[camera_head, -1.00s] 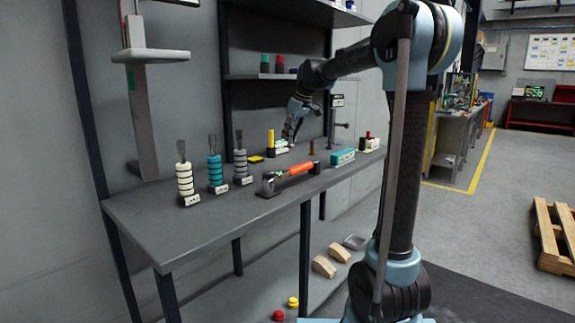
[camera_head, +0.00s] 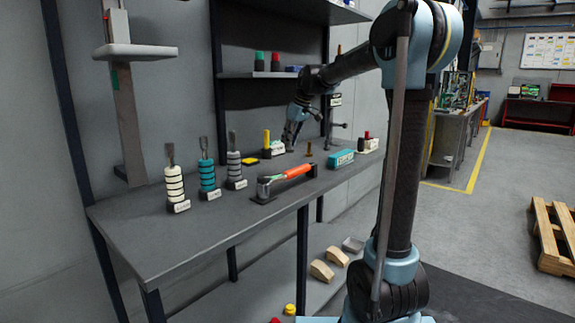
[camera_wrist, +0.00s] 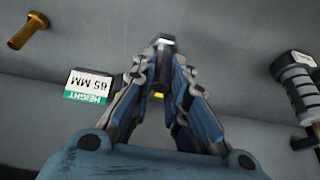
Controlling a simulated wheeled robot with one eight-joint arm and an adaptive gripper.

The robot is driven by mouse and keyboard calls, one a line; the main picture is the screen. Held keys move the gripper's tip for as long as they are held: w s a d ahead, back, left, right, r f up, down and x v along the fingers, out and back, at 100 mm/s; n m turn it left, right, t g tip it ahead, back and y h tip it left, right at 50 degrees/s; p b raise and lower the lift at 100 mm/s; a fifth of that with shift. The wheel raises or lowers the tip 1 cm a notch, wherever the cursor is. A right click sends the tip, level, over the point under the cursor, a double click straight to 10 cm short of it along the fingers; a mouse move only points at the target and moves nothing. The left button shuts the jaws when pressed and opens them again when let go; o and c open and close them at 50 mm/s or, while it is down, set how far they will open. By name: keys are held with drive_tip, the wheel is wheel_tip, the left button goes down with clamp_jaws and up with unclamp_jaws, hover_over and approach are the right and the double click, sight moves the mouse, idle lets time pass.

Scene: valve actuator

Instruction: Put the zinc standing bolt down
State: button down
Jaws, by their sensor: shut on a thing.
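In the head view my gripper (camera_head: 289,143) is low over the back of the bench, and the bolt cannot be made out there. I cannot tell whether the bolt touches the bench.
A brass bolt (camera_wrist: 28,31) is at upper left in the wrist view, and a "65 MM" height card (camera_wrist: 88,86) left of the fingers. On the grey bench (camera_head: 165,237) stand ringed stacks (camera_head: 207,178), an orange-handled tool (camera_head: 288,174) and a teal block (camera_head: 340,159). The front left is clear.

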sight(291, 152)
drive_tip(key=shift+f, duration=3.8)
drive_tip(key=c, duration=1.6)
unclamp_jaws()
drive_tip(key=shift+f, duration=0.1)
